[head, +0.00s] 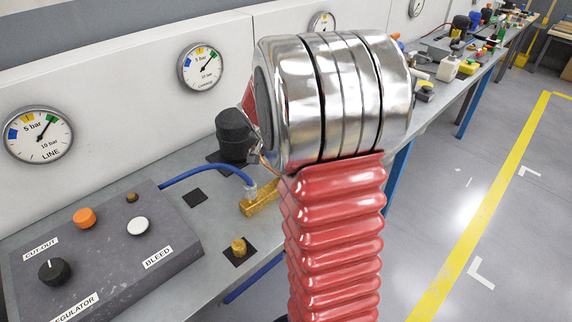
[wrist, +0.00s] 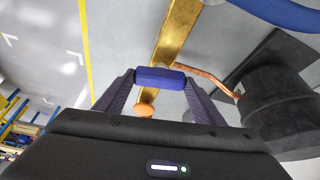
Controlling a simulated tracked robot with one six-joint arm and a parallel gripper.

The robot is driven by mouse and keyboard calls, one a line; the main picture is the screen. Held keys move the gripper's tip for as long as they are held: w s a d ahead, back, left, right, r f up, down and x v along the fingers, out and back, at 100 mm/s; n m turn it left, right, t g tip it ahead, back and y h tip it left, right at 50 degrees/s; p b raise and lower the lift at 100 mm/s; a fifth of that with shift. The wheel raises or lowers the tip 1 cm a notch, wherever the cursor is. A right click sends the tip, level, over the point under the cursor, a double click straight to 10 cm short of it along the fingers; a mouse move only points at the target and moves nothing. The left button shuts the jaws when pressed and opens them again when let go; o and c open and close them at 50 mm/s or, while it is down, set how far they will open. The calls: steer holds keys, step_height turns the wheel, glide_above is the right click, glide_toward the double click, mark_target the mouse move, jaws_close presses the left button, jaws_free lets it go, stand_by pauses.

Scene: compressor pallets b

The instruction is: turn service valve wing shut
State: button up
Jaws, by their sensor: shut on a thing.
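In the wrist view my gripper (wrist: 160,84) has its two dark fingers at the ends of a blue bar, the valve wing (wrist: 160,77), and is shut on it. The wing lies crosswise to the long brass valve body (wrist: 176,35), at its near end. A copper tube (wrist: 212,79) runs from the brass body to a black cylinder (wrist: 283,105). In the head view the brass body (head: 262,201) shows on the bench beside my red arm cover. My arm hides the wing and my gripper there.
A grey panel (head: 110,255) with knobs stands on the bench at left. A blue hose (head: 205,168) runs from it to the brass body. A brass fitting (head: 238,247) sits on a black square nearby. Gauges (head: 38,134) hang behind. Clear floor lies right.

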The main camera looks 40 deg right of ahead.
steer(key=shift+w+m+g, duration=0.15)
steer(key=shift+m+g, duration=0.25)
steer(key=shift+m, duration=0.6)
steer(key=o, duration=1.1)
steer(key=shift+c, duration=0.2)
steer(key=shift+a+r, duration=0.1)
steer(key=v, duration=1.3)
steer(key=shift+a+r, duration=0.15)
steer(key=shift+r, duration=0.05)
